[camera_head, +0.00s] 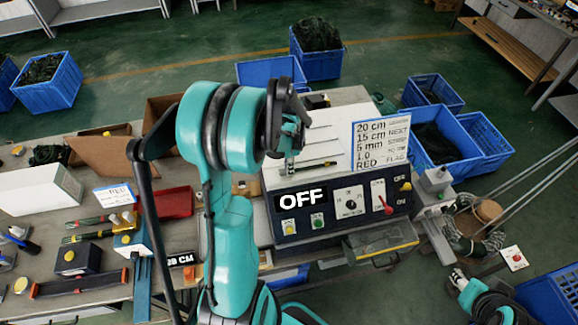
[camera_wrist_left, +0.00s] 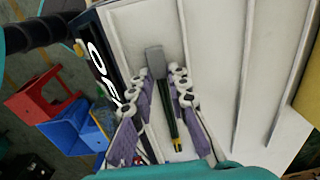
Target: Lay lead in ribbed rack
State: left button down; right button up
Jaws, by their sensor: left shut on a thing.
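The lead is short, with a grey plug end, dark green wires and yellow tips. In the head view the lead (camera_head: 312,166) is over the white ribbed rack (camera_head: 330,122). In the left wrist view the lead (camera_wrist_left: 167,112) runs roughly along the ribs of the rack (camera_wrist_left: 222,45). My left gripper (camera_head: 290,150) is shut on the lead; in the wrist view its purple-grey fingers (camera_wrist_left: 163,98) stand on both sides of the wires. I cannot tell whether the lead touches the rack. My right gripper (camera_head: 458,275) is low at the right, small and unclear.
A black control panel (camera_head: 345,203) marked OFF fronts the rack. A sign card (camera_head: 380,142) stands at the rack's right. A red tray (camera_head: 165,203) and bundles of wires (camera_head: 90,228) are on the bench at left. Blue crates (camera_head: 437,148) stand beyond the bench.

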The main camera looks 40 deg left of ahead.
pick_arm(q)
jog(key=c, duration=1.4)
grip_release()
jog(key=shift+s+r, duration=0.1)
notch_tip(320, 180, up, 12)
jog(key=s+d+f+n+t+b, duration=0.3)
jog(key=s+d+f+n+b, duration=0.1)
jog(key=d+f+b, duration=0.6)
jog(key=s+d+f+n+t+b, duration=0.3)
jog(key=s+d+f+t+b, duration=0.1)
jog(key=d+f+b, duration=0.5)
notch_tip(320, 180, down, 2)
jog(key=s+b, duration=0.1)
jog(key=b, duration=0.3)
jog(key=shift+d+n+b, duration=0.35)
jog(key=shift+n+b, duration=0.05)
